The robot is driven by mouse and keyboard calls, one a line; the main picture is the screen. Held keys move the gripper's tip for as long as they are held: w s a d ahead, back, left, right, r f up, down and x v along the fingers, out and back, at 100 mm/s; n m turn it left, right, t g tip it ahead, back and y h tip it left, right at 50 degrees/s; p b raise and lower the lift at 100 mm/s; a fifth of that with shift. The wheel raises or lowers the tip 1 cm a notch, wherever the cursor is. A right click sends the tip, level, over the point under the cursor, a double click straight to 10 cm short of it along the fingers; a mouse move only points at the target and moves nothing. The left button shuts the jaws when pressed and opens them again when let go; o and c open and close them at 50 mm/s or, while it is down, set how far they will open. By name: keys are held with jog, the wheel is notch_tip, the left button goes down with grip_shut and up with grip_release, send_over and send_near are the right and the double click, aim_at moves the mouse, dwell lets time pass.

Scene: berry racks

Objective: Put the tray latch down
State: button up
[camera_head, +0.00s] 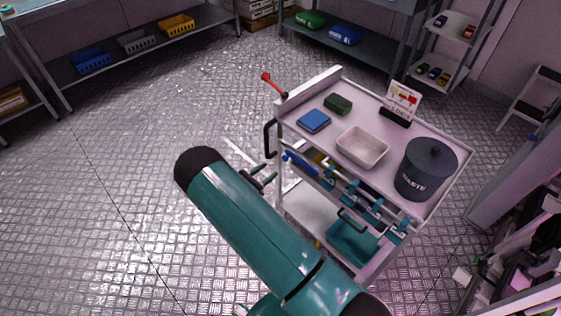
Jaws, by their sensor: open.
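A small red-handled lever (273,84), which looks like the tray latch, sticks up and outward at the far left corner of the white cart (455,165). Its red end is raised, tilted up to the left. My gripper (262,178) is open and empty at the cart's left side, below and apart from the lever.
On the cart top are a blue sponge (314,121), a green block (338,103), a white tray (362,147) and a dark waste bin (428,168). A black handle (268,138) juts from the cart's left end. Tools hang along its front. The floor left is clear.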

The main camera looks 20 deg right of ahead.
aim_at(284, 159)
jog(key=x, duration=0.7)
jog(key=shift+w+d, duration=0.1)
jog(key=shift+d, duration=0.2)
grip_shut()
